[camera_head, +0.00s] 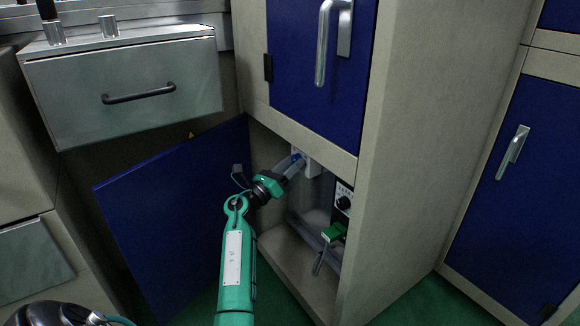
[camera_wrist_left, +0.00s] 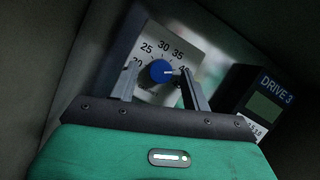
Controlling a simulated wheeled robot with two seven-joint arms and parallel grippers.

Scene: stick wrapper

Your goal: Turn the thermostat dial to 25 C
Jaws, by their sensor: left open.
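The thermostat dial (camera_wrist_left: 161,70) is a round blue knob on a pale plate (camera_wrist_left: 193,58) with a printed scale. The numbers 25, 30, 35 and 40 read along its upper side. The knob's white pointer points right, close to the 40 mark. My left gripper (camera_wrist_left: 160,77) is open, with one finger on each side of the knob; whether they touch it I cannot tell. In the head view the left gripper (camera_head: 298,163) reaches into the lower cabinet compartment at the pale plate, and a bit of blue dial shows there. My right gripper is not in view.
A dark box (camera_wrist_left: 262,84) marked DRIVE 3 is right of the dial. The blue cabinet door (camera_head: 175,215) stands open at left. Inside are a panel with a black knob (camera_head: 344,202) and a green part (camera_head: 333,233). The cabinet side wall (camera_head: 405,170) bounds the right.

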